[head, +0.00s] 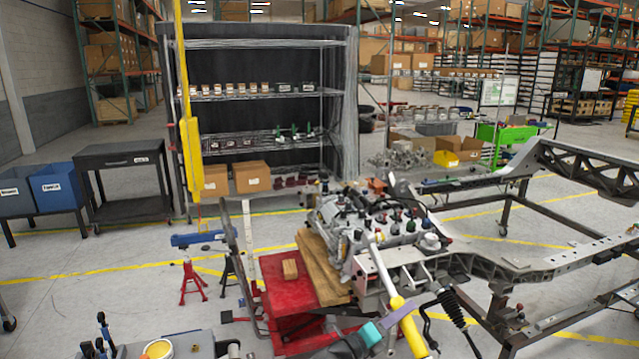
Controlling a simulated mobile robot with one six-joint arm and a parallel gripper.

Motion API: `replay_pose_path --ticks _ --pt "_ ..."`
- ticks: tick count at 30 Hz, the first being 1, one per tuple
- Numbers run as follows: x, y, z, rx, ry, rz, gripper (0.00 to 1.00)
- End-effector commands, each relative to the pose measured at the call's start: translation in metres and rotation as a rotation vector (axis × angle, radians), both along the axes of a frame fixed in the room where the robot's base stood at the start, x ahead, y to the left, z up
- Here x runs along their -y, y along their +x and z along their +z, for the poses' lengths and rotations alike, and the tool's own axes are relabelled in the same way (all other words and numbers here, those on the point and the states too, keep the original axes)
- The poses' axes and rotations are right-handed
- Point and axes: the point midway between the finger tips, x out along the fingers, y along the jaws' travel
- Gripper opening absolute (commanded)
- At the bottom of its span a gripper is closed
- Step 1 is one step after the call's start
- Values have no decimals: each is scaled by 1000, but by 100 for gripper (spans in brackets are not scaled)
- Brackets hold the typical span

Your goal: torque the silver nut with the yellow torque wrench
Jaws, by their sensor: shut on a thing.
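The yellow torque wrench (409,328) slants up and left from the bottom of the head view, with a pale shaft above its yellow handle. The shaft's upper end is at the engine assembly (375,225) on the chassis fixture. My gripper (393,318) is at the bottom centre, with teal and purple parts at the wrench's handle, and is shut on it. I cannot pick out the silver nut among the small metal parts near the shaft's upper end. I cannot tell whether the wrench head is seated on it.
The engine rests by a wooden block (322,268) on a red lift table (275,292). Dark chassis rails (570,255) run along the right. A black coiled strut (452,308) stands close to the wrench's right.

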Motion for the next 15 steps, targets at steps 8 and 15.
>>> replay_pose_path --ticks 8,15 --pt "-45 -3 10 2 -3 71 0" --pt "-47 -7 9 4 -3 74 0"
